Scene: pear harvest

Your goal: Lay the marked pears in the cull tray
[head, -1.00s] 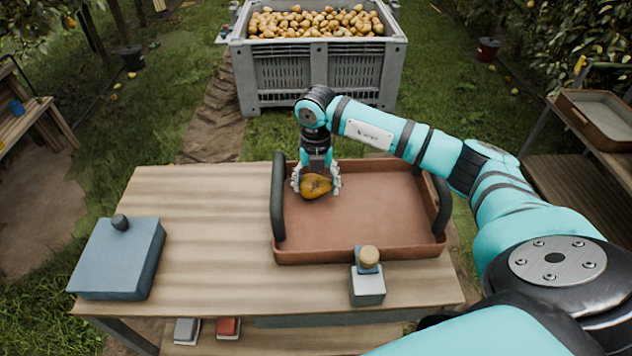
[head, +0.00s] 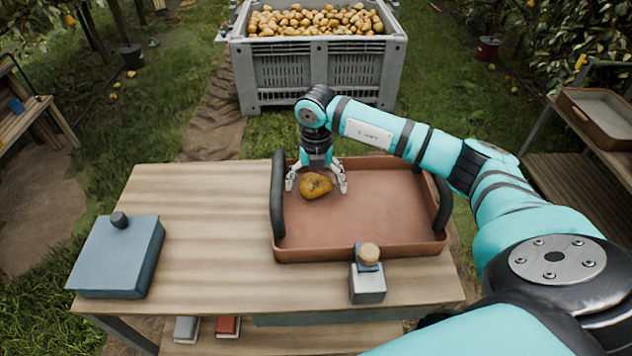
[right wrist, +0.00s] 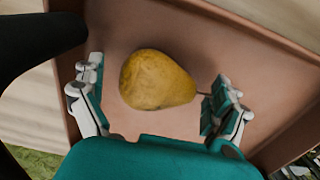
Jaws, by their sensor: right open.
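A yellow-brown pear (head: 316,186) with a darker patch lies on its side in the brown tray (head: 385,215), near the tray's far left corner. My right gripper (head: 317,184) is open around the pear, one finger on each side. In the right wrist view the pear (right wrist: 157,80) lies between the spread fingers, with a gap to the left finger; its stem end is close to the right finger (right wrist: 222,108). No other pear shows in the tray. My left gripper is not in view.
The tray's dark handles stand at its left (head: 278,200) and right sides. A blue-grey box (head: 118,258) and a small block with a round knob (head: 368,280) stand on the wooden table (head: 205,215). A grey bin (head: 315,75) of pears stands behind.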

